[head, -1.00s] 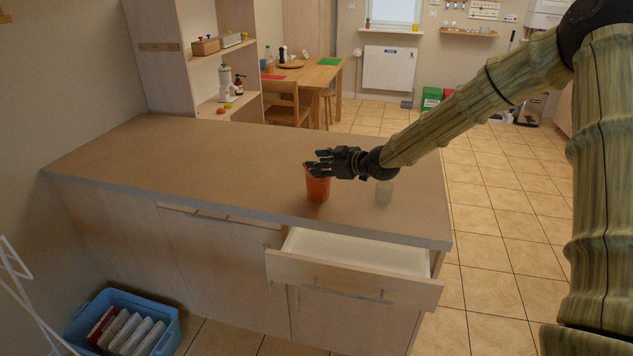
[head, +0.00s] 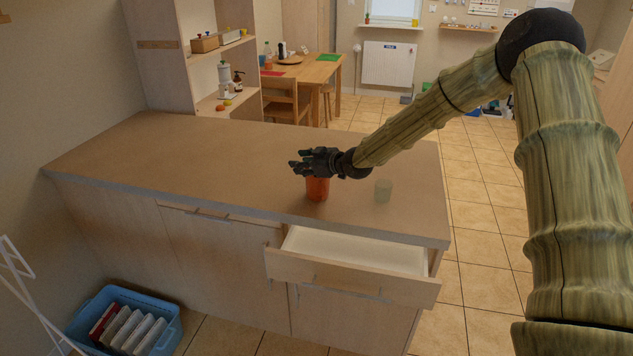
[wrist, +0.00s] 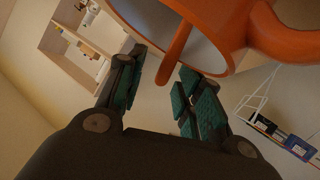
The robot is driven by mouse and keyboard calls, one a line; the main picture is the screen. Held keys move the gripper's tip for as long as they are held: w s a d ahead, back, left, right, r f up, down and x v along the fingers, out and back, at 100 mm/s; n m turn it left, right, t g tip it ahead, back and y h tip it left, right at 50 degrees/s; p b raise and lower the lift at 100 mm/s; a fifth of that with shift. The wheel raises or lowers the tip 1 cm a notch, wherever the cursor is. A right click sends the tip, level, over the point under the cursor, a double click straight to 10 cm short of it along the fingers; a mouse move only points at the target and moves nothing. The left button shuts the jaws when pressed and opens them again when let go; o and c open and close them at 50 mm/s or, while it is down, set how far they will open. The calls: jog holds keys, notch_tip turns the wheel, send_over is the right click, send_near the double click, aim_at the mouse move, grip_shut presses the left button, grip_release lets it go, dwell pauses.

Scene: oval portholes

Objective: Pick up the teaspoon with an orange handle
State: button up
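An orange mug (head: 318,190) stands on the counter, partly covered by my gripper (head: 297,167) in the head view. In the wrist view the mug (wrist: 228,22) fills the top, with its rim and side handle showing. An orange rod, the teaspoon's handle (wrist: 178,55), sticks out over the mug's rim. The spoon's bowl is hidden. My gripper (wrist: 162,75) is open, with a finger on each side of the handle's line and the handle's end close to the fingertips. I see a gap between the fingers and the handle. In the head view the spoon cannot be made out.
The counter's left part is clear. A blue crate (head: 125,320) is on the floor.

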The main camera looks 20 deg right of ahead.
jog(key=shift+f, duration=0.1)
grip_shut()
dwell(0.3)
